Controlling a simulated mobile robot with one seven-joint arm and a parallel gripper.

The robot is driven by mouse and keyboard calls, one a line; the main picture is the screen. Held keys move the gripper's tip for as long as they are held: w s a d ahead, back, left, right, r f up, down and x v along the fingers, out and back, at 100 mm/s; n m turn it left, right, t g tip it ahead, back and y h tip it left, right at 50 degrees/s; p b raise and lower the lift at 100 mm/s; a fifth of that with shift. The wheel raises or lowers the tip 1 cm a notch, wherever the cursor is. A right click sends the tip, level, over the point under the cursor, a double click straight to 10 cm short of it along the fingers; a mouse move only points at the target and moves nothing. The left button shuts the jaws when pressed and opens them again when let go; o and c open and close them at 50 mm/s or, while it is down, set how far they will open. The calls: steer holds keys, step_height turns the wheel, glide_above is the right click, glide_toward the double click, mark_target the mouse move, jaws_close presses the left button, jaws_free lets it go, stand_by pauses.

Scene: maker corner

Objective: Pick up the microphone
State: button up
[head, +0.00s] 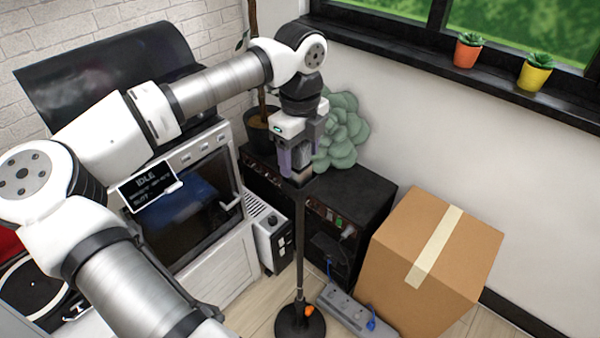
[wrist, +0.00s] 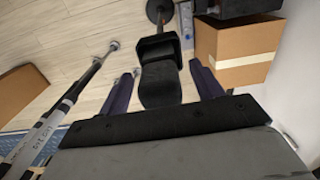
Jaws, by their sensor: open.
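The microphone has a dark rounded body (wrist: 160,88) and sits upright on a floor stand. In the head view, the stand's thin black pole (head: 300,240) rises from a round black base (head: 300,322). My gripper (head: 298,170) points down over the top of the stand. In the wrist view, its two purple fingers are open, one on each side of the microphone, with gaps showing between them and it. A black block-like holder (wrist: 158,48) shows just past the microphone. In the head view, the fingers partly hide the microphone.
A cardboard box (head: 430,255) and a grey power strip (head: 350,312) are to the right. A machine with a glass door (head: 190,205) is at left.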

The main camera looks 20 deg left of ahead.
step_height(320, 180, down, 2)
steer(key=shift+f+b, duration=0.15)
steer(key=shift+b, duration=0.15)
steer(key=c, duration=1.4)
steer(key=shift+o, duration=0.2)
